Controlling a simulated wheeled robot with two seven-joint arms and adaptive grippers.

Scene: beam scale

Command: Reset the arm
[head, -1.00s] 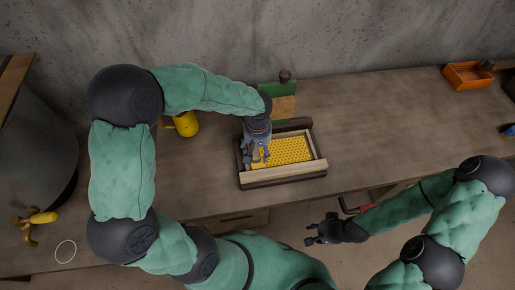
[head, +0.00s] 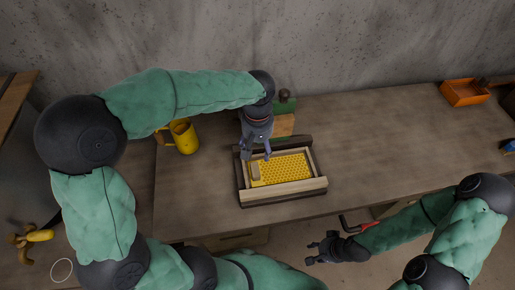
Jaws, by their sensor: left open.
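My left gripper (head: 255,155) is open and points down over the back left part of a wooden tray (head: 290,194). Its fingers look empty. A yellow perforated panel (head: 289,168) lies inside the tray. A small tan wooden block (head: 255,173) lies at the panel's left end, just in front of the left gripper and apart from it as far as I can see. My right gripper (head: 312,253) is in front of the bench's front edge, with its fingers apart and nothing between them.
A green and tan box (head: 284,125) with a dark knob stands behind the tray, partly hidden by my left arm. A yellow mug (head: 184,138) stands to the left. An orange bin (head: 464,92) is at the back right. The bench (head: 390,150) right of the tray is clear.

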